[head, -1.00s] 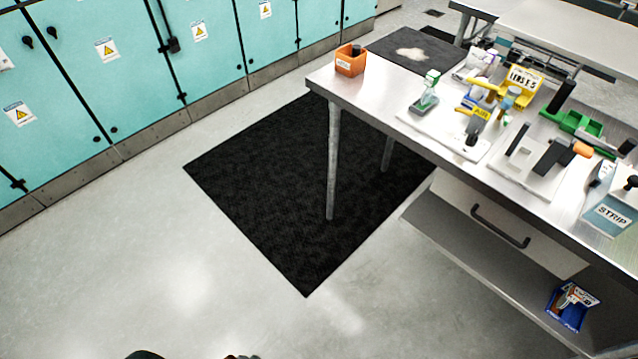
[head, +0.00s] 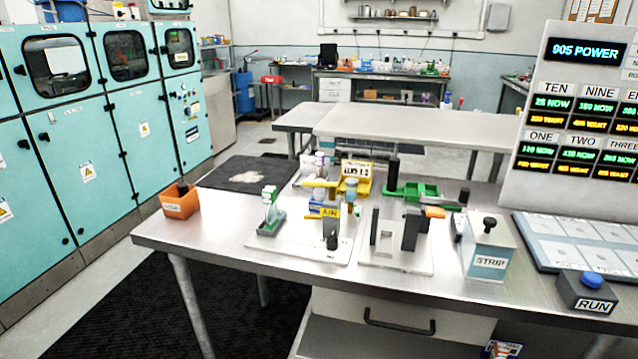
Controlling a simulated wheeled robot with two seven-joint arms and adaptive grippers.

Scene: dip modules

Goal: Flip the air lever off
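The air lever is part of a small fixture on a white base plate (head: 312,242) on the steel workbench, in the head view. A yellow tag reading AIR (head: 330,213) marks it. A dark lever with a black knob (head: 332,241) points down toward the bench's front edge below the tag. A yellow handle (head: 319,184) and a tan-and-blue post (head: 350,192) stand just behind. I cannot tell from this view whether the lever is on or off. Neither of my grippers shows in the head view.
An orange bin (head: 180,204) sits at the bench's left corner. A green-topped device (head: 270,214) stands left of the lever. A second white plate with dark blocks (head: 398,262), the STRIP box (head: 488,250) and the RUN button box (head: 588,292) are to the right. The front bench strip is clear.

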